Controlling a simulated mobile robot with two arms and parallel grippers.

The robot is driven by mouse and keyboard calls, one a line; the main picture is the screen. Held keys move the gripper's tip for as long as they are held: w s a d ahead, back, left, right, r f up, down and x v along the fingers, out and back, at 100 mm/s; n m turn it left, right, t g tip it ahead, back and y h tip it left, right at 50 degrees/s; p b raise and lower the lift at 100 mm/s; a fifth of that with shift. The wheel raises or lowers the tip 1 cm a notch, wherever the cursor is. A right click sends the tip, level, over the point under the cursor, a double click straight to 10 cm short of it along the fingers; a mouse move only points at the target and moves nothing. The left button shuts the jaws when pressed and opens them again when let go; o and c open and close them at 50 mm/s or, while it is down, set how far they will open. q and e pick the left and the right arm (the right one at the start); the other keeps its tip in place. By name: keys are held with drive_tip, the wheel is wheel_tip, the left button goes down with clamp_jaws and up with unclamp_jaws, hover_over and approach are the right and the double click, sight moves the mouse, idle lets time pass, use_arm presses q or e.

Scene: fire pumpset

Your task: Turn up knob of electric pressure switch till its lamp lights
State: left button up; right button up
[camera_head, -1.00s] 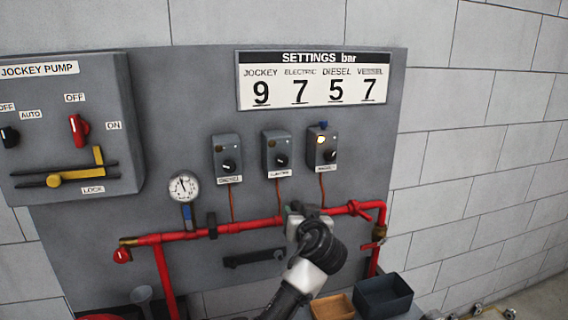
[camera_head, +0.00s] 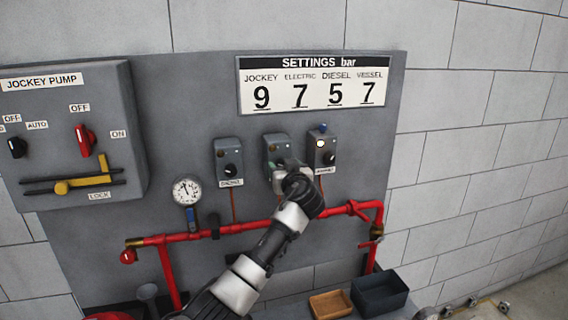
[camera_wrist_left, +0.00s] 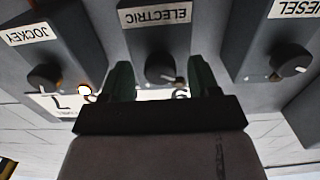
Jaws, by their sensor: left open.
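The electric pressure switch (camera_head: 276,145) is the middle of three grey boxes on the panel. In the left wrist view, upside down, its ELECTRIC label (camera_wrist_left: 155,16) and dark knob (camera_wrist_left: 161,68) show. My left gripper (camera_wrist_left: 162,78) is open, with one green finger on each side of this knob and a gap on both sides. In the head view my left gripper (camera_head: 283,170) covers the lower part of the electric switch and hides its knob. No lit lamp shows on the electric switch, though its lamp area is partly hidden in the wrist view. My right gripper is not in view.
Red pipe (camera_head: 240,228) runs below. The settings board (camera_head: 314,82) hangs above. Trays (camera_head: 380,294) stand lower right.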

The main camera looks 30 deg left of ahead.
use_arm(q)
drive_tip(key=shift+w+a, duration=0.1)
drive_tip(key=shift+c, duration=0.2)
drive_tip(key=c, duration=0.9)
drive_tip(key=shift+m+b, duration=1)
drive_tip(key=shift+m, duration=2.4)
